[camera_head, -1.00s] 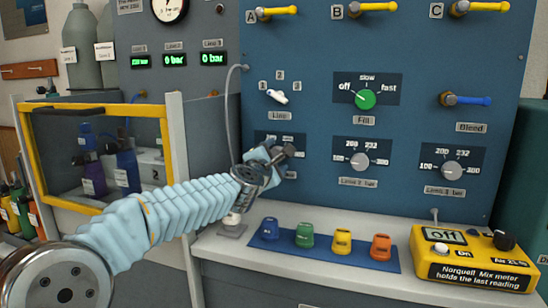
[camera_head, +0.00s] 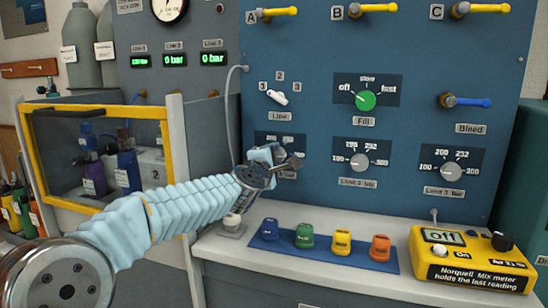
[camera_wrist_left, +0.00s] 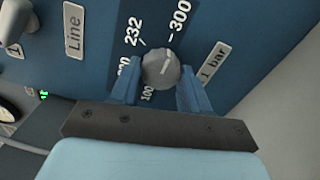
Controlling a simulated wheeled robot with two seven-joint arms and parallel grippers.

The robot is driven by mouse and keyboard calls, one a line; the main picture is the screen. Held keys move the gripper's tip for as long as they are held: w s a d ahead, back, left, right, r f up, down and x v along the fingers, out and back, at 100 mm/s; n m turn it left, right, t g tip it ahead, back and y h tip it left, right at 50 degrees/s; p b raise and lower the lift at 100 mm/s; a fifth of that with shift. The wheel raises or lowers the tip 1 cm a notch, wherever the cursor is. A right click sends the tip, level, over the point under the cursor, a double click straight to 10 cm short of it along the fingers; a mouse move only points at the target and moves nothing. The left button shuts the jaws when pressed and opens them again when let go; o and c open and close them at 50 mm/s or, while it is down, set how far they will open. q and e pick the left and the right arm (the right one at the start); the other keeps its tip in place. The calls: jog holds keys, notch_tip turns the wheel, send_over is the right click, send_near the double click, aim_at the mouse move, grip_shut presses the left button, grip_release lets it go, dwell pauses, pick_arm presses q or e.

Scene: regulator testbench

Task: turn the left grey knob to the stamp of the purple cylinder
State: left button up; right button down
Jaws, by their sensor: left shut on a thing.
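My left gripper (camera_head: 284,162) is at the left grey knob on the blue panel, below the Line switch. In the left wrist view the knob (camera_wrist_left: 160,68) is between the two blue fingers, and the gripper is shut on it. Its white pointer line slants up and right, roughly on the 300 side of the dial. The marks 232 and 300 are readable there; 200 and 100 are partly covered. In the head view the gripper hides most of this dial. A purple cylinder (camera_head: 94,179) stands behind the yellow-framed window at left; its stamp is too small to read.
Two more grey knobs, Limit 2 (camera_head: 360,161) and Limit 3 (camera_head: 452,171), sit to the right. The green Fill knob (camera_head: 366,101) and white Line switch (camera_head: 278,97) are above. Coloured caps on a blue mat (camera_head: 262,244) and a yellow meter (camera_head: 470,262) stand on the shelf below.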

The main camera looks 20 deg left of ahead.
pick_arm(q)
jog(key=o, duration=1.1)
jog(key=shift+c, duration=0.2)
jog(key=s+b, duration=0.1)
jog(key=s, duration=1.2)
jog(key=shift+s+a, duration=0.2)
jog(key=shift+s, duration=0.2)
